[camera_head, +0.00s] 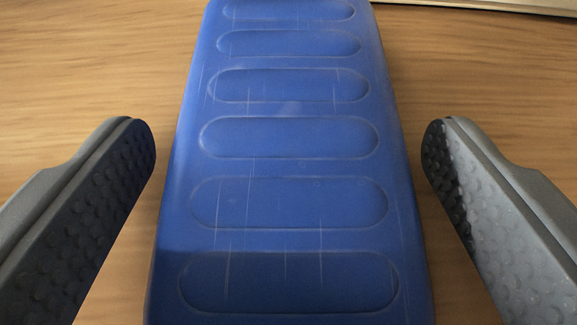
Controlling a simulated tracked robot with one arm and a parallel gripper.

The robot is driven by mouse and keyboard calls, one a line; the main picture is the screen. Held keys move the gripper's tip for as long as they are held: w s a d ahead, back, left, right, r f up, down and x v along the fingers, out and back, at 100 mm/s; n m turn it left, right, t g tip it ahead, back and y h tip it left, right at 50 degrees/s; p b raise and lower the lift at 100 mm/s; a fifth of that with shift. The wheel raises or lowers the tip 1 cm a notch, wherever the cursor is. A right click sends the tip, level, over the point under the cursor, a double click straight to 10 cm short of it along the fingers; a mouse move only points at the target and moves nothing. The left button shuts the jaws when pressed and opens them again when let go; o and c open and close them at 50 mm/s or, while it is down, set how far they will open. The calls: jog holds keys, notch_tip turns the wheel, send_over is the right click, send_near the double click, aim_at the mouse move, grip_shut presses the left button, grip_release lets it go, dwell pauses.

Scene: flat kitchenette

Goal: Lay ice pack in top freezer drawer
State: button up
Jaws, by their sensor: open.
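The blue ice pack (290,165) fills the middle of the view, with several rounded grooves across its face and thin scratches. It lies flat on a wooden surface, its long side running away from me. Its near and far ends run out of the picture. My gripper (289,150) is open, with one grey finger with a dark bumpy pad on each side of the ice pack. A gap shows between each fingertip and the pack's sides. No freezer drawer is in view.
The wooden surface (90,70) is bare on both sides of the ice pack. A pale edge (500,5) crosses the top right corner; I cannot tell what it belongs to.

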jog(key=v, duration=1.2)
